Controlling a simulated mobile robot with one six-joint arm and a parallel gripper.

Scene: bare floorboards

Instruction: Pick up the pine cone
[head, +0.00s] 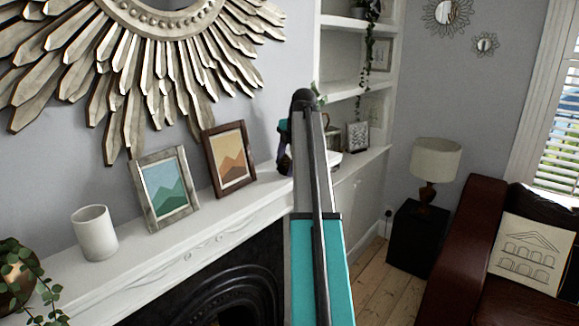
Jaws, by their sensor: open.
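I see no pine cone in the head view. My grey and teal arm rises through the middle of the picture and hides part of the mantel shelf. My gripper (284,160) shows only in part, as a dark shape just left of the arm's far end, over the right part of the mantel. It is open. Its fingertips are mostly hidden behind the arm, and I cannot make out anything between them.
On the white mantel (245,204) stand a white cup (95,233), two framed pictures (165,187) (229,158) and a leafy plant (20,280). White shelves (345,88), a lamp (436,160) on a black side table (417,237) and a brown sofa (455,250) lie beyond. Floorboards (385,285) show between.

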